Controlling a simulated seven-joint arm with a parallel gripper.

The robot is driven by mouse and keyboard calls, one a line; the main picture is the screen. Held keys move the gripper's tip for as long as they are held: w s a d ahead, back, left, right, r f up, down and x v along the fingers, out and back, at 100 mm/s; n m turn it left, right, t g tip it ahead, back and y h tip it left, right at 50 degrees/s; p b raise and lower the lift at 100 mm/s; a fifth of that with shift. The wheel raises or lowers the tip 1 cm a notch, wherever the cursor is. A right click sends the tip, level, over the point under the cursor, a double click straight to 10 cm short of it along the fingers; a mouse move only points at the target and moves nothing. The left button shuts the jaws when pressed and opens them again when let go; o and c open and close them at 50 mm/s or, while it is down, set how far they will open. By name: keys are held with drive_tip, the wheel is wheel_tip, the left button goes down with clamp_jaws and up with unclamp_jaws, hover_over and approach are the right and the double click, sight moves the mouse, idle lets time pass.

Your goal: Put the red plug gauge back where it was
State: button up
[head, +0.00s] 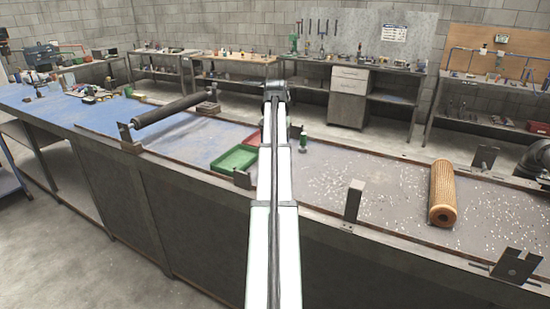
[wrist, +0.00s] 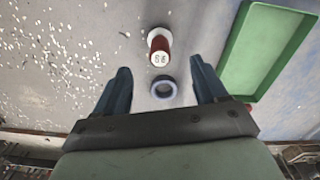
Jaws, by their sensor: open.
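The red plug gauge (wrist: 159,45) shows in the wrist view, a short red cylinder with a pale, marked end face towards me. I cannot tell whether it stands or lies. A blue-grey ring (wrist: 164,88) is on the bench just below it in the picture, apart from it. My gripper (wrist: 160,66) is open and empty, its two dark blue fingers either side of the ring, with the gauge about level with and beyond the tips.
A green tray (head: 233,159) lies left of my arm, also right in the wrist view (wrist: 232,62). A red tray (head: 252,138) is partly hidden. A tan mesh tube (head: 442,193) and metal posts (head: 353,201) are further right.

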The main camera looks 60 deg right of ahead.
drive_tip(key=shift+r, duration=1.45)
